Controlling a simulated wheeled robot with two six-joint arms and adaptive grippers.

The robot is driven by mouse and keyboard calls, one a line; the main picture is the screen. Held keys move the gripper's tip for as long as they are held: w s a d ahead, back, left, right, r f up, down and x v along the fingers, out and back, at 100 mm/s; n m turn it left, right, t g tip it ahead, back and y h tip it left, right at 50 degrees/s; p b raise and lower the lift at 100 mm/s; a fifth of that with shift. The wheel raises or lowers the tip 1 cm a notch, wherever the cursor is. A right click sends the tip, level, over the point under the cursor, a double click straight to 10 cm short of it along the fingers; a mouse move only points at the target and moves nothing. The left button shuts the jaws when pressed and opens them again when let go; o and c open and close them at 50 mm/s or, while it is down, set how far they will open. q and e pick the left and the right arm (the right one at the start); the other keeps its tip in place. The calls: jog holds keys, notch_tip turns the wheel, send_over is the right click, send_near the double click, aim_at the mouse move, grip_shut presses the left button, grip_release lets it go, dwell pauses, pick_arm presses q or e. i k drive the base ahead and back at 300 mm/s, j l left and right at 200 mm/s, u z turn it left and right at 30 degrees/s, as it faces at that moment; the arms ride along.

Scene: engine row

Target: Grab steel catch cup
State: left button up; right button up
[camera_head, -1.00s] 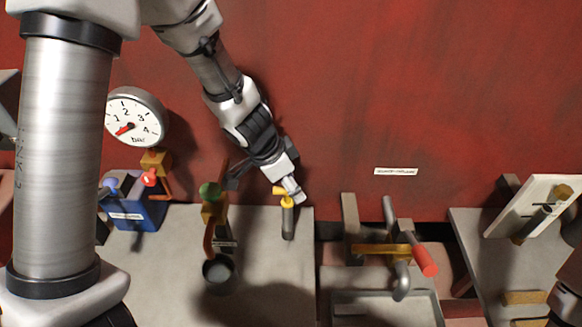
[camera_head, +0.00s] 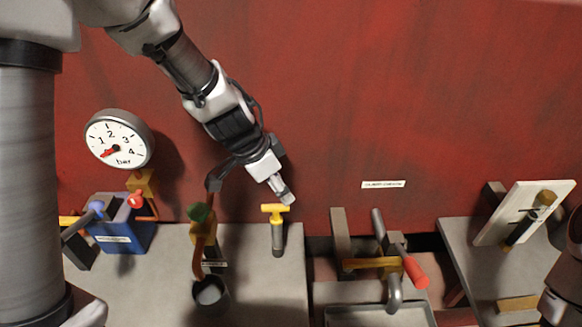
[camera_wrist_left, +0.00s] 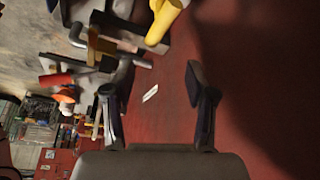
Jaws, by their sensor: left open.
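The steel catch cup (camera_head: 210,296) stands on the left grey bench in the head view, below a curved copper spout with a green knob (camera_head: 200,213). The cup looks dark grey, with its open top up. My left gripper (camera_head: 248,190) is open and empty, above and to the right of the cup and well apart from it. One fingertip is close to the yellow T-handle (camera_head: 274,209) in the picture; I cannot tell if they touch. In the left wrist view the two fingers (camera_wrist_left: 156,88) are spread with nothing between them. I do not see the cup there.
A dial gauge (camera_head: 119,139) and a blue box (camera_head: 122,222) are on the left. A sink-like tray (camera_head: 375,316) with a red-handled lever (camera_head: 414,272) is right of the bench. A red wall stands behind. In the left wrist view a yellow part (camera_wrist_left: 164,21) is near the fingers.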

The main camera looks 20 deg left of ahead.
aim_at(211, 296)
jog(key=k, duration=1)
